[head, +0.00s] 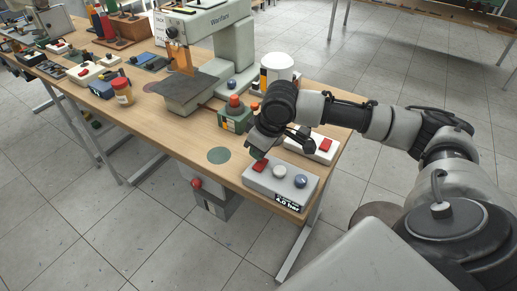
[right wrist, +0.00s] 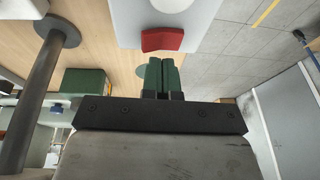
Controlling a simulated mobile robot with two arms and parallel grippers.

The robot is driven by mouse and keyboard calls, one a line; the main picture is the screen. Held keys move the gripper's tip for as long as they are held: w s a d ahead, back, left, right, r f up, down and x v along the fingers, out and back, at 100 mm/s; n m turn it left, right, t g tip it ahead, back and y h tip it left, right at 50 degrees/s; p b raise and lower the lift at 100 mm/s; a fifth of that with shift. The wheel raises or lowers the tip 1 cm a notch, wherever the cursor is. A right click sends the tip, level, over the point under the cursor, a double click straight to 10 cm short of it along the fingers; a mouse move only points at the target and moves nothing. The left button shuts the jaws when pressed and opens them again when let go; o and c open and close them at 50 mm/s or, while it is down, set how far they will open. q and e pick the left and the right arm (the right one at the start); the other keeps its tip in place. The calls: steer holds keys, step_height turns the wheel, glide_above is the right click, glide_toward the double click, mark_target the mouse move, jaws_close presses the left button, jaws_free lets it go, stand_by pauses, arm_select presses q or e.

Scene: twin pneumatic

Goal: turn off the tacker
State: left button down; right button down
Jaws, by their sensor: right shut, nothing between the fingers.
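The tacker (head: 222,50) is a pale grey-green machine on the wooden bench, with lettering on its arm and a dark plate below. A grey control box (head: 296,197) near the bench's front right corner carries a red rocker switch (head: 261,164), a pale round part, a blue knob and a "4.0 bar" display. My right gripper (head: 257,151) is shut and empty, pointing down just above the red switch. In the right wrist view the green fingertips (right wrist: 163,75) are close to the red switch (right wrist: 162,40); I cannot tell whether they touch. My left gripper is not in view.
A white box with a red switch (head: 326,145) stands behind my right gripper. A green box with red buttons (head: 235,115) and a white cylinder (head: 277,68) are near the tacker. A red-lidded jar (head: 122,92) stands left. Bare bench lies around a green disc (head: 218,155).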

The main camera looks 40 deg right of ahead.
step_height(320, 180, up, 4)
steer(key=p, duration=0.4)
steer(key=shift+r+p, duration=0.1)
steer(key=shift+p, duration=0.2)
steer(key=s+a+v, duration=0.1)
steer(key=v, duration=0.7)
steer(key=shift+s+a+r, duration=0.35)
steer(key=shift+a, duration=0.3)
